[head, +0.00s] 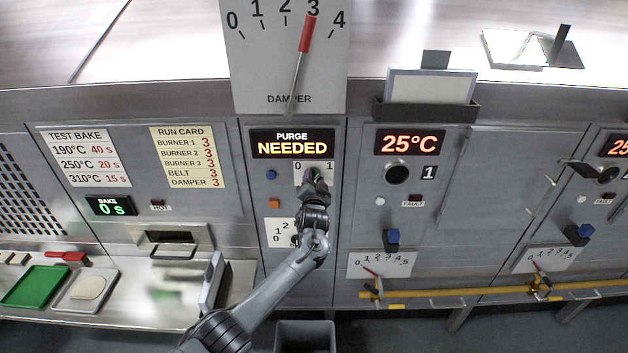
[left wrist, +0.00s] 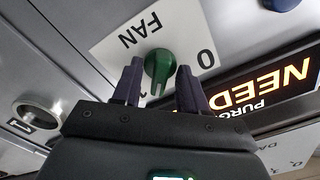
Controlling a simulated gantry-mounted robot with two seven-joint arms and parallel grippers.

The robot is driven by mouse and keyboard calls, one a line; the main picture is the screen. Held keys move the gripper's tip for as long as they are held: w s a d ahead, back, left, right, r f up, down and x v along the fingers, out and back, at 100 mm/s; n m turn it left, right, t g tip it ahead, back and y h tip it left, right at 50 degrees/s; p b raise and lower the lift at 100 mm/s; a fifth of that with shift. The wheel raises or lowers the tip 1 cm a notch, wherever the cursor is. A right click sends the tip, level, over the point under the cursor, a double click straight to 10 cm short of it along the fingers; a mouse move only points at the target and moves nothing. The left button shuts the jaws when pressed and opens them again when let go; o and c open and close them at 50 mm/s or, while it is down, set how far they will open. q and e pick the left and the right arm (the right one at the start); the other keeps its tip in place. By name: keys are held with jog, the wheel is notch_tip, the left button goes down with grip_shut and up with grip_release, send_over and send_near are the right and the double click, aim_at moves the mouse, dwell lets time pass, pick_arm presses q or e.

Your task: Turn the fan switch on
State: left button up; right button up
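The fan switch is a green knob (left wrist: 159,66) on a white plate (left wrist: 120,42) marked FAN, 0 and 1, upside down in the left wrist view. In the head view the plate (head: 299,168) is below the purge display, and my gripper mostly hides the knob. My left gripper (left wrist: 160,88) has its dark fingers on either side of the knob, with narrow gaps; I see no clear grip. It also shows in the head view (head: 316,180) at the plate. The knob's narrow end points down between the fingers, near the partly hidden 1. My right gripper is not in view.
The display (head: 292,143) reads PURGE NEEDED. A damper dial (head: 288,60) with a red-tipped pointer near 3 is above it. A blue button (head: 271,175) and an orange button (head: 274,203) are left of the plate. A yellow pipe (head: 450,293) runs low at right.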

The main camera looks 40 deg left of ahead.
pick_arm(q)
jog(key=shift+s, duration=0.1)
jog(key=b+v, duration=0.1)
jog(key=v, duration=0.9)
jog(key=shift+s+d, duration=0.25)
dwell(0.4)
